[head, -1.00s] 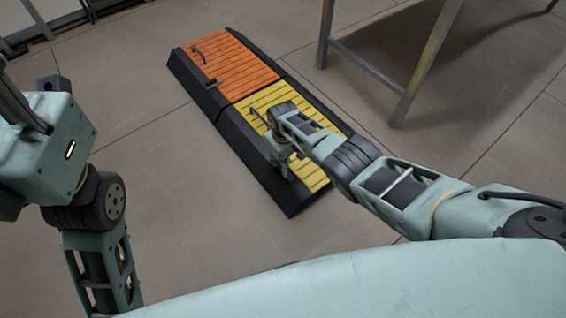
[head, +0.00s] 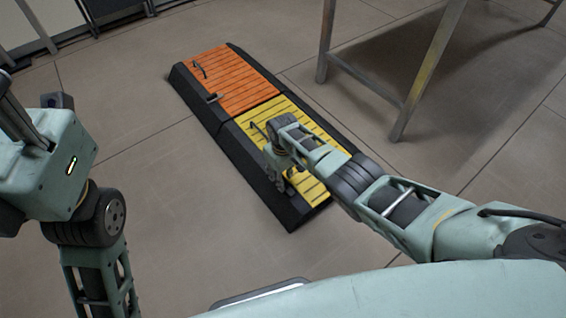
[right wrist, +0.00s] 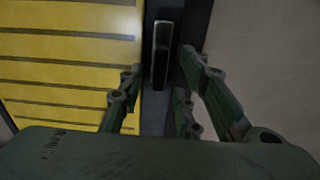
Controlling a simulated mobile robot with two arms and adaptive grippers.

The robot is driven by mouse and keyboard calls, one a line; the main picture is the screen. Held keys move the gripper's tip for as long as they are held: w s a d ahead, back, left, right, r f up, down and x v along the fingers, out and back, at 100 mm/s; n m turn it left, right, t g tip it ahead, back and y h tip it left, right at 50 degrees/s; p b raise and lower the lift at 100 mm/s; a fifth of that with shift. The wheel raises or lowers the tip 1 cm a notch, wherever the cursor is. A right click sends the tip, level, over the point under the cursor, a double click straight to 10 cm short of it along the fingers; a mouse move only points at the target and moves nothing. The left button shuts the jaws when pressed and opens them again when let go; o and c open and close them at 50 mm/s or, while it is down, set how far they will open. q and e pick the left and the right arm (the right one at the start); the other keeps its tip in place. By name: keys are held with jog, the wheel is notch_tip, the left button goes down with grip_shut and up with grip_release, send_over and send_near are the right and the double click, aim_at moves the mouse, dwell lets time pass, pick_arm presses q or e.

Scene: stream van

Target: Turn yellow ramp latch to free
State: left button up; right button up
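The yellow ramp (head: 318,150) lies on the floor with a black border, joined end to end with an orange ramp. In the right wrist view its yellow slats (right wrist: 65,60) fill the left side. A dark upright latch lever (right wrist: 161,52) stands on the black border beside the slats. My right gripper (right wrist: 158,105) is open, its fingers apart on either side of the lever's near end; I cannot tell whether they touch it. In the head view, the right gripper (head: 283,180) is low over the ramp's left edge and hides the latch. My left gripper's fingers are not visible.
The orange ramp (head: 235,78) has a dark handle (head: 199,69) and a small dark latch (head: 213,97). A metal-legged table (head: 418,85) stands to the right. The floor left of the ramps is clear.

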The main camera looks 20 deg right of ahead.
notch_tip(320, 180, up, 11)
dwell(0.5)
dwell(0.4)
